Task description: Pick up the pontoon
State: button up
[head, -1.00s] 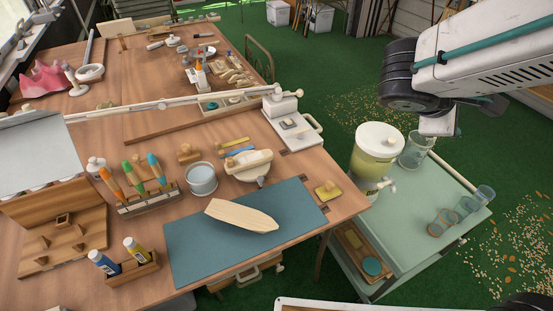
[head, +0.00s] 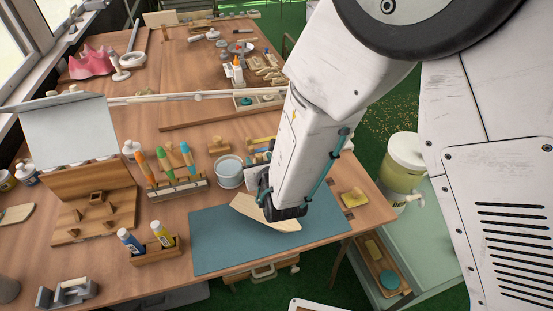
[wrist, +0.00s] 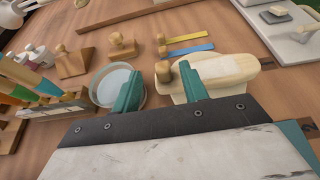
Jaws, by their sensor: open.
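The pontoon appears to be the pale wooden boat-shaped piece (head: 272,221), lying on the blue-green mat (head: 215,248) in the head view. My gripper (head: 266,199) is over its far side, and the wrist and jaws hide part of it. I cannot tell whether they touch. In the wrist view my gripper (wrist: 160,84) has its two teal fingers apart, with nothing seen held between them. The pontoon is not visible in the wrist view, where the gripper body covers the lower part.
A marker rack (head: 177,188) and a glue-bottle holder (head: 159,250) are to the left. The mat's front is clear.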

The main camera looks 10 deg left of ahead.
aim_at(259, 154)
jog(key=x, duration=0.5)
jog(key=shift+w+d+r, duration=0.1)
jog(key=shift+w, duration=0.1)
grip_shut()
jog(key=shift+r, duration=0.15)
